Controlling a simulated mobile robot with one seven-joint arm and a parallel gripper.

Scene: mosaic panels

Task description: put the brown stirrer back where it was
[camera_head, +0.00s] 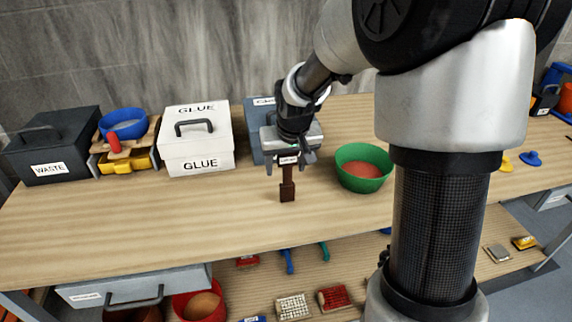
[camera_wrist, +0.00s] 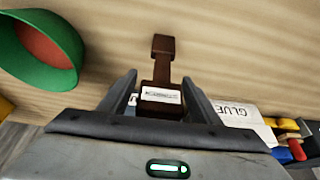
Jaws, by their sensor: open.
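The brown stirrer (camera_head: 287,190) is at the table's middle, below my gripper (camera_head: 290,163) in the head view. In the wrist view the stirrer (camera_wrist: 162,62) has a narrow neck, a wider end and a thick block with a white label too small to read. My gripper (camera_wrist: 164,82) is open, with one finger on each side of the labelled block. A gap shows on each side, so the fingers look apart from it. The stirrer looks upright in the head view; I cannot tell whether its lower end touches the table.
A green bowl (camera_head: 363,168) with reddish contents stands just right of the stirrer. Behind are a blue-grey box (camera_head: 256,128), a white GLUE box (camera_head: 196,150) and a dark WASTE box (camera_head: 55,145). The front left of the tabletop (camera_head: 150,215) is clear.

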